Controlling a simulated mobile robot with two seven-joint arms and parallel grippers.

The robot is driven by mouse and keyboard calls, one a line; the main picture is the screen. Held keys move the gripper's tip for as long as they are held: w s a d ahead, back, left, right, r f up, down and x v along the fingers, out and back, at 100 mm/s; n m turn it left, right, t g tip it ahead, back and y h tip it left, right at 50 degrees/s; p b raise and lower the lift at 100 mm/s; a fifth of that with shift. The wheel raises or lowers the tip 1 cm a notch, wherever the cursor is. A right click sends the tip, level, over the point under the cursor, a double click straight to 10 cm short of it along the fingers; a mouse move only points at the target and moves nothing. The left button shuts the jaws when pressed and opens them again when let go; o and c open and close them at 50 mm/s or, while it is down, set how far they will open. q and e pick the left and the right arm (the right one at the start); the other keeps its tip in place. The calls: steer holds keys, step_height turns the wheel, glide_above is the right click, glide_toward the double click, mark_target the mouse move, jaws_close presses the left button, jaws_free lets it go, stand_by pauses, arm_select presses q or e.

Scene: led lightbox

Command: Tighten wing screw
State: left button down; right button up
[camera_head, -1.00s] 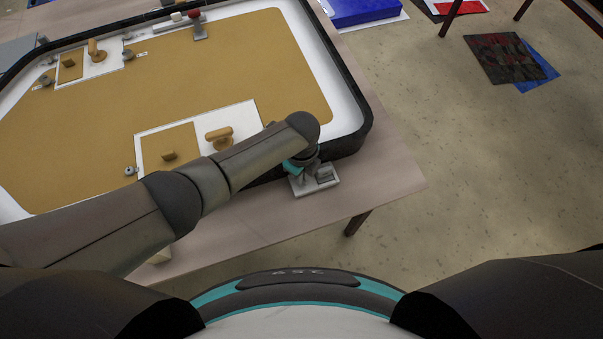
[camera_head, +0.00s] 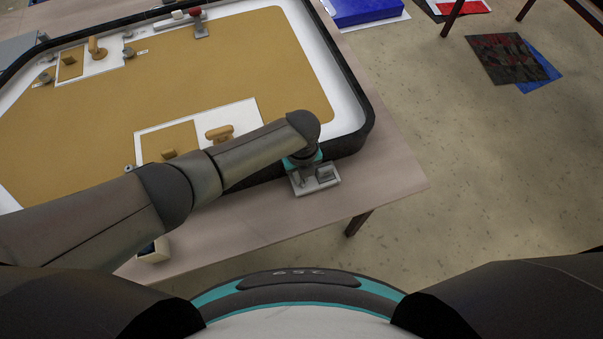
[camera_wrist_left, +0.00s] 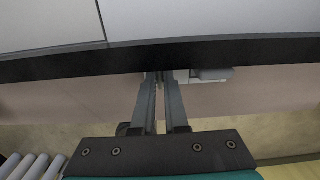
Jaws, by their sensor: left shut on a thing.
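A light-grey metal fixture (camera_head: 322,184) sits at the table's near edge, beside the black rim of the lightbox (camera_head: 352,140). My left gripper (camera_head: 303,170) is down at this fixture, partly hidden by its own wrist. In the left wrist view, the fingers (camera_wrist_left: 163,80) are close together, with their tips at a small grey part next to the fixture (camera_wrist_left: 210,75). The gripper is shut on that part. I cannot make out the wing screw's shape; the fingertips cover what they hold. My right gripper is not in view.
The lightbox has a tan panel (camera_head: 75,145) with wooden-handled plates and small clamps. A small open box (camera_head: 154,252) stands at the table's near left. The table (camera_head: 395,180) is clear right of the fixture; floor lies beyond.

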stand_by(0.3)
arm_select(q)
steer(key=c, duration=1.2)
jaws_free()
steer(key=shift+r, duration=0.1)
step_height(320, 180, up, 15)
steer(key=p, duration=0.3)
steer(key=shift+s, duration=0.1)
